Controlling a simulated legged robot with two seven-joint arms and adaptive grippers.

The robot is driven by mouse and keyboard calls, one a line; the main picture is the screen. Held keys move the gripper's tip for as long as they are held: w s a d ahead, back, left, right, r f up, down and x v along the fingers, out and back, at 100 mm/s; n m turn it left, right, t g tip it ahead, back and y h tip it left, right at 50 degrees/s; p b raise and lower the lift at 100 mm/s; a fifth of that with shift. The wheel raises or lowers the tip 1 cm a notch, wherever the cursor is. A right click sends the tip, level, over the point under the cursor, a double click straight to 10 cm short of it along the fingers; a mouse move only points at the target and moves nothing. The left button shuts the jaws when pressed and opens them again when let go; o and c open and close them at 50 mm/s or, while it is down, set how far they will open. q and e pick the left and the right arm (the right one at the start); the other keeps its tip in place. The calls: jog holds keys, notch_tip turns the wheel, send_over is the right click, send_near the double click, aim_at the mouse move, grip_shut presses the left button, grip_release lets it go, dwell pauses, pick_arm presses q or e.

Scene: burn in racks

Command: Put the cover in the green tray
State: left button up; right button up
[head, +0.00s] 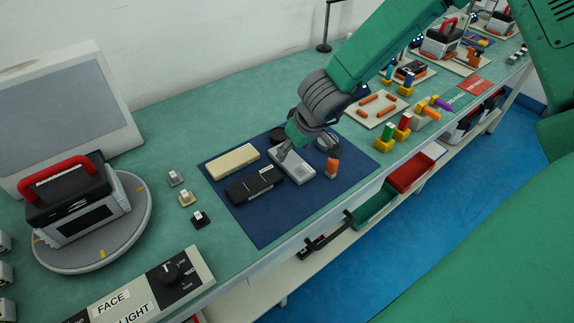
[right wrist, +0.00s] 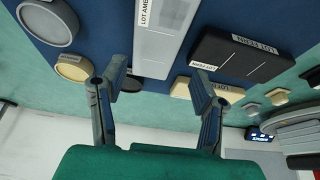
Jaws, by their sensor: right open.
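Three flat covers lie on the blue mat (head: 262,222): a beige one (head: 232,161), a black one (head: 254,184) and a light grey one (head: 296,168). The grey cover (right wrist: 165,35) has a label partly reading "LOT AMBE"; the black cover (right wrist: 240,55) reads "LOT FERN". My right gripper (head: 303,148) is open and empty above the far end of the grey cover. In the right wrist view its fingertips (right wrist: 156,82) are spread, with the grey cover ahead between them. The green tray (head: 375,208) is on the shelf below the bench's front edge. My left gripper is not in view.
A red tray (head: 410,173) stands beside the green one; a black-handled item (head: 326,238) is on its other side. Small round pieces lie near the gripper, including a dark one (head: 277,134). A board with orange pegs (head: 376,106) and coloured blocks (head: 402,126) are to the right.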

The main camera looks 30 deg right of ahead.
aim_at(293, 160)
jog(key=shift+w+d+f, duration=0.15)
jog(key=shift+d+f, duration=0.35)
jog(key=shift+f, duration=0.1)
jog(key=x, duration=0.1)
jog(key=b+x, duration=0.1)
jog(key=x, duration=0.2)
jog(key=shift+f, duration=0.25)
jog(key=shift+a+f, duration=0.2)
jog(key=shift+a, duration=0.25)
jog(key=shift+d, duration=0.2)
jog(key=c, duration=0.7)
jog(key=shift+d, duration=0.3)
